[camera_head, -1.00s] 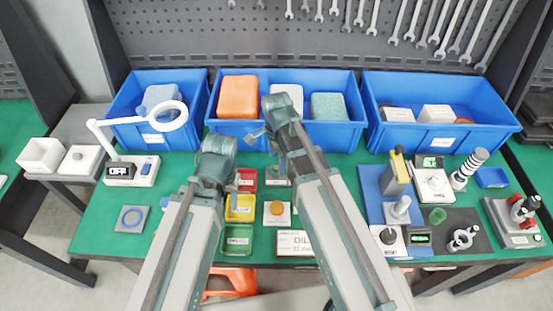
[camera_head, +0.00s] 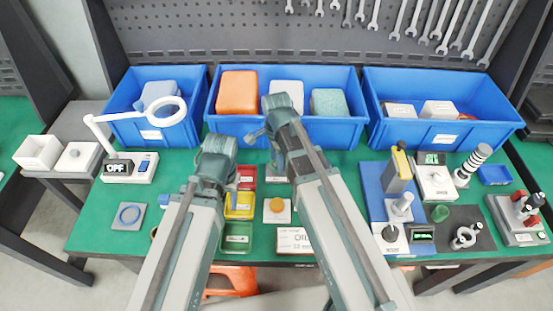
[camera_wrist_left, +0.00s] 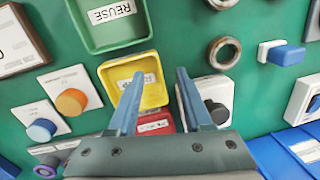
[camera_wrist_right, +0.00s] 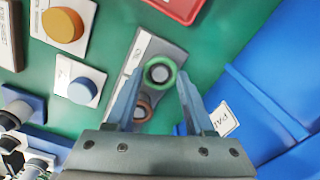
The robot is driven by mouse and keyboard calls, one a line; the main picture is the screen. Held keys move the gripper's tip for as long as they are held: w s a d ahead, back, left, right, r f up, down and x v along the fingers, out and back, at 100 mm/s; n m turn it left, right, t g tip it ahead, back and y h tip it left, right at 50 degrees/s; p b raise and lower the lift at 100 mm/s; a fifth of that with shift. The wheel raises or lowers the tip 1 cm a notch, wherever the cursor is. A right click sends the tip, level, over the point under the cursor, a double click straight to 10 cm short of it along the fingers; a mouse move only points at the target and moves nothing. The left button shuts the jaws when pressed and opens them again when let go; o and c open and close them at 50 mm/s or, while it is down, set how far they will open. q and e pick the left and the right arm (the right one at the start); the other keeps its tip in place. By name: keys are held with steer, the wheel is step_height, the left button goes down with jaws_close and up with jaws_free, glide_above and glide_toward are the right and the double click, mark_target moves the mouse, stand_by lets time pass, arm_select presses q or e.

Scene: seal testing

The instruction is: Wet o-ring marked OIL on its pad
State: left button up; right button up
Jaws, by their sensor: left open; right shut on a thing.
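My right gripper (camera_wrist_right: 160,92) is shut on a green o-ring (camera_wrist_right: 160,75). The o-ring is at the fingertips, over a grey labelled holder (camera_wrist_right: 146,50). A brownish ring (camera_wrist_right: 142,110) shows lower on the holder. A white sheet (camera_head: 294,240) with OIL on it lies at the table's front. A round orange pad (camera_head: 277,205) on a white plate is beside it; it also shows in the right wrist view (camera_wrist_right: 63,25). A blue pad (camera_wrist_right: 82,91) is nearby; the plate labels are too small to read. My left gripper (camera_wrist_left: 160,75) is open and empty above the yellow tray (camera_wrist_left: 152,92).
A green REUSE tray (camera_wrist_left: 85,40) and a red tray (camera_wrist_left: 155,126) flank the yellow one. Blue bins (camera_head: 330,135) line the back. Test devices (camera_head: 434,180) crowd the right.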

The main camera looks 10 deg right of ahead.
steer(key=c, duration=0.4)
arm_select(q)
steer(key=shift+r, duration=0.1)
arm_select(e)
steer(key=shift+r, duration=0.1)
arm_select(q)
steer(key=shift+r, duration=0.1)
arm_select(e)
steer(key=shift+r, duration=0.1)
arm_select(q)
steer(key=shift+r+p, duration=1.6)
steer(key=shift+p, duration=0.2)
arm_select(e)
steer(key=shift+r, duration=1.55)
